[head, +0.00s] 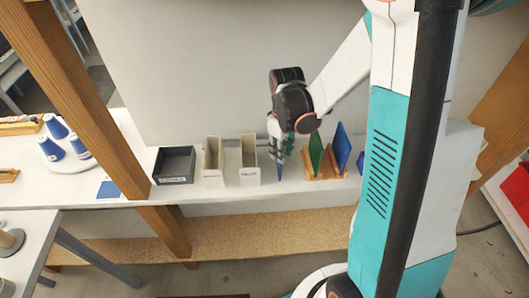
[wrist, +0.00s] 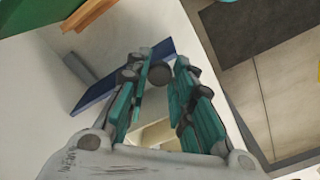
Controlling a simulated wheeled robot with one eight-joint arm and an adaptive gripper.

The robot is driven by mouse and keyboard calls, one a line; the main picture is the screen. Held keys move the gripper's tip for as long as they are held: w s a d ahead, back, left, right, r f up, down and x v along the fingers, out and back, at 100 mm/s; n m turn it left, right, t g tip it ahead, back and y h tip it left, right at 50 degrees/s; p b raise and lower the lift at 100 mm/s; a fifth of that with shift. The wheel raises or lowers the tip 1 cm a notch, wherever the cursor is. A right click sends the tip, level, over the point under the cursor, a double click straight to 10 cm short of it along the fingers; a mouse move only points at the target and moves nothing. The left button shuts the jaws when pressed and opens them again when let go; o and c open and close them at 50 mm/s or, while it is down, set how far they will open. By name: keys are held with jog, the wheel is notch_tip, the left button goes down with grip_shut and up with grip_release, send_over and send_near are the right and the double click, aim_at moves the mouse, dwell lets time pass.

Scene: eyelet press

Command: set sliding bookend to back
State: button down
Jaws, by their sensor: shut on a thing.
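My gripper (head: 281,153) is over the shelf, between the cream files and the wooden rack, with its fingers pointing down. In the wrist view its teal fingers (wrist: 160,72) close on a dark round knob (wrist: 157,75). A blue plate (wrist: 122,80) lies just behind the knob, apparently the sliding bookend. In the head view a narrow blue upright piece (head: 281,172) shows under the fingertips, seen nearly edge-on. A grey bar (wrist: 79,68) shows beside the blue plate. My fingers hide how the knob joins the plate.
A wooden rack (head: 325,175) with green (head: 315,151) and blue (head: 341,150) panels stands close right of my gripper. Two cream files (head: 213,163) (head: 249,162) and a dark open box (head: 174,166) stand to the left. A wooden post (head: 85,90) crosses the shelf front.

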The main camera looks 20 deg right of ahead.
jog(key=shift+s+d, duration=0.25)
jog(key=shift+d, duration=0.6)
jog(key=shift+s+d, duration=0.25)
jog(key=shift+d, duration=0.55)
jog(key=c, duration=1.4)
grip_release()
jog(key=shift+d, duration=0.2)
jog(key=shift+o, duration=0.2)
jog(key=shift+a, duration=0.1)
notch_tip(320, 180, up, 12)
